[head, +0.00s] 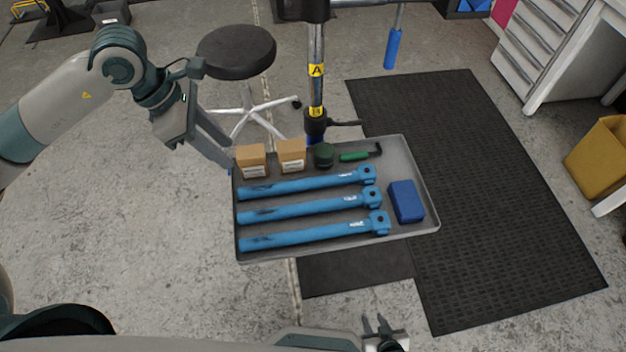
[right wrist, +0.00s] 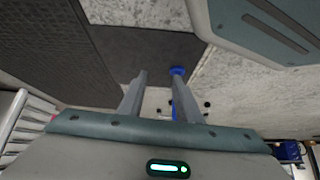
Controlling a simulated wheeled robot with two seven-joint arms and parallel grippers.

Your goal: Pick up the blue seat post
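Three blue seat posts lie side by side in a grey tray (head: 436,226), their clamp heads to the right: the back post (head: 305,184), the middle post (head: 305,207) and the front post (head: 310,234). Each has dark marks near its left end. My left gripper (head: 230,160) is at the tray's back left corner, beside the cardboard boxes and behind the posts' left ends. Whether its fingers are apart is unclear. My right gripper (head: 378,325) is open and empty, low in the head view, in front of the tray. Its spread fingers also show in the right wrist view (right wrist: 158,98).
The tray also holds two cardboard boxes (head: 251,160) (head: 291,155), a dark green round tin (head: 324,155), a green-handled tool (head: 354,156) and a blue block (head: 406,202). A stand pole (head: 316,50) rises behind it. A black stool (head: 237,52) stands behind left.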

